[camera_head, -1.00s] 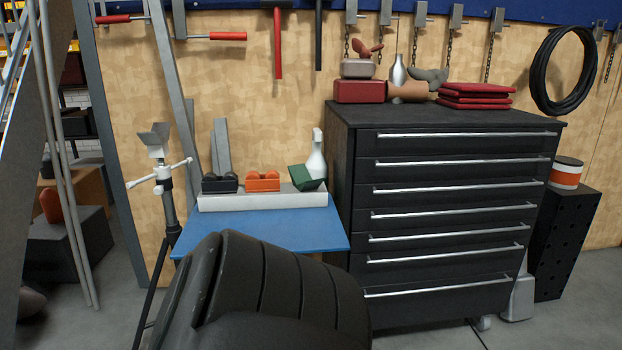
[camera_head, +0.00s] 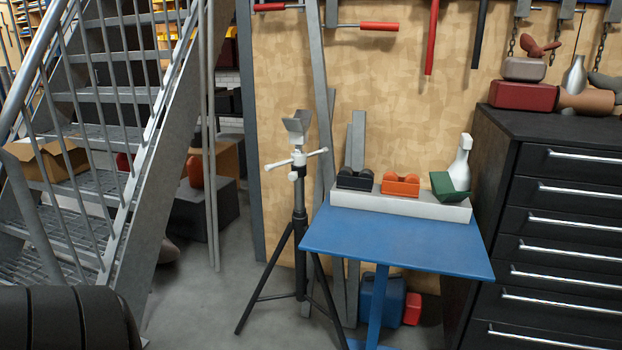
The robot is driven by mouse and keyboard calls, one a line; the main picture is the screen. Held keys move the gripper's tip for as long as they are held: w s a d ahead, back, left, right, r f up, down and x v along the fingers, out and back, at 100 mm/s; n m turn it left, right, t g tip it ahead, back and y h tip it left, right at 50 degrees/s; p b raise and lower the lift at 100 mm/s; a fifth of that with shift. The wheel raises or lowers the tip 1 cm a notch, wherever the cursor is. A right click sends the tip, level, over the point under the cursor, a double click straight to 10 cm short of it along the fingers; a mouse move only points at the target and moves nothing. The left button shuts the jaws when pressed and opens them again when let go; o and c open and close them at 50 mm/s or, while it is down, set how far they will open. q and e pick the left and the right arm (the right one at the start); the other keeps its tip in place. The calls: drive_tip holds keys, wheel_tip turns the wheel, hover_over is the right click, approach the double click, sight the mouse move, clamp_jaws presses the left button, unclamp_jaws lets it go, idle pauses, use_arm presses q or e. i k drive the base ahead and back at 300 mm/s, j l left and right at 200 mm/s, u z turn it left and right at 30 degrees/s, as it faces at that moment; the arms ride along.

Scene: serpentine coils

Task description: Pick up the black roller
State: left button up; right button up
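The black roller piece (camera_head: 355,179) sits at the left end of a white ledge (camera_head: 400,205) at the back of a small blue table. It is a dark block with rounded ends on top. An orange piece (camera_head: 401,184) of similar shape sits to its right, and a tilted green one (camera_head: 447,186) sits at the right end by a white bottle (camera_head: 461,163). Neither of my grippers is in view.
The blue table (camera_head: 395,243) has a bare top. A tripod (camera_head: 299,200) stands close at its left. A black drawer cabinet (camera_head: 560,220) stands at right. Metal stairs (camera_head: 90,150) rise at left. A large ribbed black object (camera_head: 65,318) fills the lower left corner.

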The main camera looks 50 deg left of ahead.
sight(354, 183)
drive_tip(key=u, duration=1.2)
